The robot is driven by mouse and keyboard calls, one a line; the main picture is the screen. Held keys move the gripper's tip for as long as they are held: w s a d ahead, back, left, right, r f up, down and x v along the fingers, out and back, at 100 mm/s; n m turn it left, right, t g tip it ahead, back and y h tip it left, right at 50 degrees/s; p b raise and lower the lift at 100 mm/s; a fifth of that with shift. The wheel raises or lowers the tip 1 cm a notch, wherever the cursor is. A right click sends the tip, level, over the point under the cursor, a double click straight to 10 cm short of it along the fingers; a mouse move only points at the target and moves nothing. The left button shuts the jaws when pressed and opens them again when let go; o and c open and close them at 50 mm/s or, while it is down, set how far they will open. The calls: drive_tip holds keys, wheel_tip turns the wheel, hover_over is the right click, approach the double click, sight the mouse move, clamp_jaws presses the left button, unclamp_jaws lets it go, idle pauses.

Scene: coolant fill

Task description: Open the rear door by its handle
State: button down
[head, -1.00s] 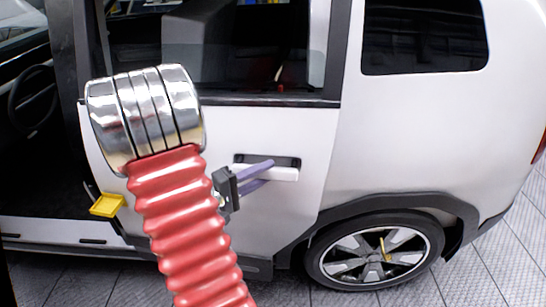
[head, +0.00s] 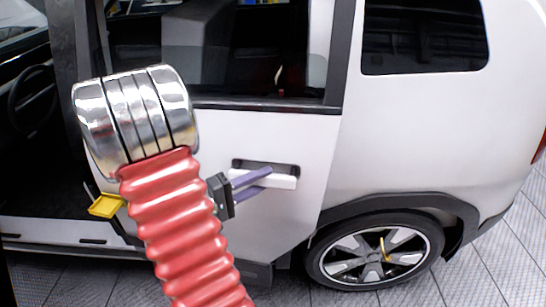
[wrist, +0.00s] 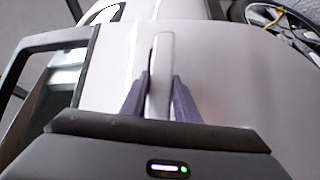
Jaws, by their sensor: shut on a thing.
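The rear door (head: 270,135) of the white car is the panel below the middle window in the head view. Its white bar handle (head: 286,182) sits across a dark recess. My gripper (head: 267,177) has its purple fingers at the left part of the handle. In the wrist view my gripper (wrist: 161,77) is shut on the handle (wrist: 161,52), one finger on each side of the bar. My red ribbed arm and its metal collar hide the door's left part in the head view.
The rear wheel (head: 375,250) and dark arch are at the lower right. A yellow part (head: 106,206) sits at the door's lower left, beside the dark open cabin (head: 40,150). Grey tiled floor (head: 490,270) is free at the right.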

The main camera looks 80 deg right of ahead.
drive_tip(key=shift+a+f+m+g+y, duration=0.15)
drive_tip(key=shift+a+g, duration=0.05)
drive_tip(key=shift+a, duration=0.6)
drive_tip(key=shift+a+f+m+g+y, duration=0.1)
drive_tip(key=shift+a+m+g+y, duration=0.1)
drive_tip(key=shift+a, duration=0.6)
drive_tip(key=shift+a, duration=0.15)
drive_tip(key=shift+m+g+y, duration=0.35)
drive_tip(key=shift+g+y, duration=0.05)
drive_tip(key=shift+y, duration=0.05)
drive_tip(key=shift+w+a, duration=0.2)
drive_tip(key=shift+a, duration=1.8)
drive_tip(key=shift+m+g+y, duration=0.4)
drive_tip(key=shift+y, duration=0.1)
drive_tip(key=shift+w+a, duration=0.2)
drive_tip(key=shift+a, duration=0.85)
drive_tip(key=shift+w+a, duration=0.2)
drive_tip(key=shift+a, duration=0.85)
drive_tip(key=c, duration=1.4)
unclamp_jaws()
drive_tip(key=shift+r, duration=0.15)
drive_tip(key=shift+o, duration=0.2)
drive_tip(key=shift+w, duration=0.15)
